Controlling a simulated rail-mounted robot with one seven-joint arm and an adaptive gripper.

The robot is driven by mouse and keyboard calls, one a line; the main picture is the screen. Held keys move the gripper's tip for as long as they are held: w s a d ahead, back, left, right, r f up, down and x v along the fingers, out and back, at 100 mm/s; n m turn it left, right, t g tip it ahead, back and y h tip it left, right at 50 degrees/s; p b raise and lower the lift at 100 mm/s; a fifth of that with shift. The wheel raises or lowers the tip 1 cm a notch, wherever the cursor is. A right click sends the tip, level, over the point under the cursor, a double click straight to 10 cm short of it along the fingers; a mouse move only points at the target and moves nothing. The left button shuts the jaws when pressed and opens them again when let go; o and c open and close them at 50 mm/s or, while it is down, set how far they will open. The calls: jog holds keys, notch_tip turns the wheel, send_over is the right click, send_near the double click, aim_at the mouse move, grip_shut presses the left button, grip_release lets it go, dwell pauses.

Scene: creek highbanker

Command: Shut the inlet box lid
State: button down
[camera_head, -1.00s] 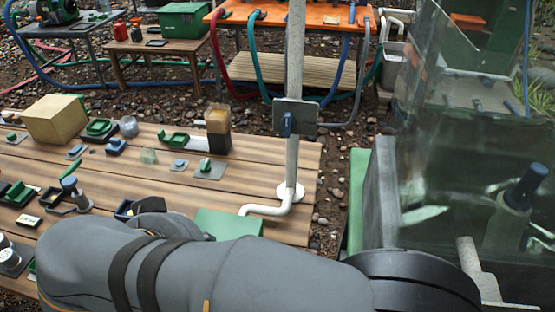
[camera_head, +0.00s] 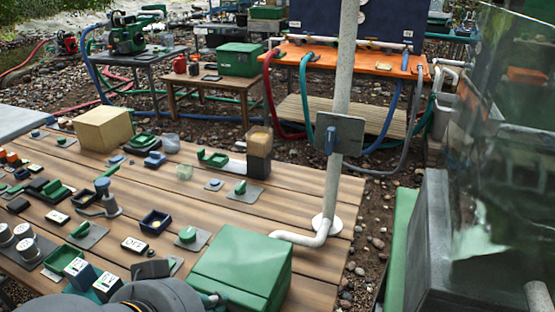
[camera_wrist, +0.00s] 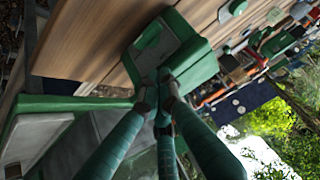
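A green box (camera_head: 240,265) with a sloped top sits at the table's front right corner. In the wrist view a green box (camera_wrist: 185,55) with a grey recessed face lies just beyond my fingertips. A clear, greenish panel (camera_head: 510,130) stands upright at the right, by a dark grey box wall (camera_head: 430,225). I cannot tell for certain which part is the inlet box lid. My gripper (camera_wrist: 162,95) shows in the wrist view, its teal-sleeved fingers drawn together, with nothing seen between them. I cannot tell if the tips touch the green box. The head view does not show my gripper.
The plank table (camera_head: 215,150) carries several small switches, knobs and blocks. A white bent pipe (camera_head: 330,200) with a grey plate (camera_head: 340,134) rises behind the green box. An orange table (camera_head: 350,58) with hoses stands farther back. Gravel lies between the tables.

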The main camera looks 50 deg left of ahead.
jog(key=shift+w+d+f, duration=0.1)
jog(key=shift+d+f, duration=0.1)
jog(key=shift+f, duration=0.1)
notch_tip(320, 180, up, 5)
jog(key=p, duration=0.4)
jog(key=s+d+f+b, duration=0.1)
jog(key=s+d+f, duration=0.3)
jog(key=s, duration=0.4)
jog(key=shift+s+d+b, duration=0.15)
jog(key=shift+s+b, duration=0.1)
jog(key=shift+b, duration=0.05)
jog(key=shift+r, duration=0.1)
jog(key=w+a+b, duration=0.1)
jog(key=w+a, duration=0.3)
jog(key=w, duration=0.4)
jog(key=shift+w+a+b, duration=0.25)
jog(key=shift+a+b, duration=0.1)
jog(key=shift+b, duration=0.05)
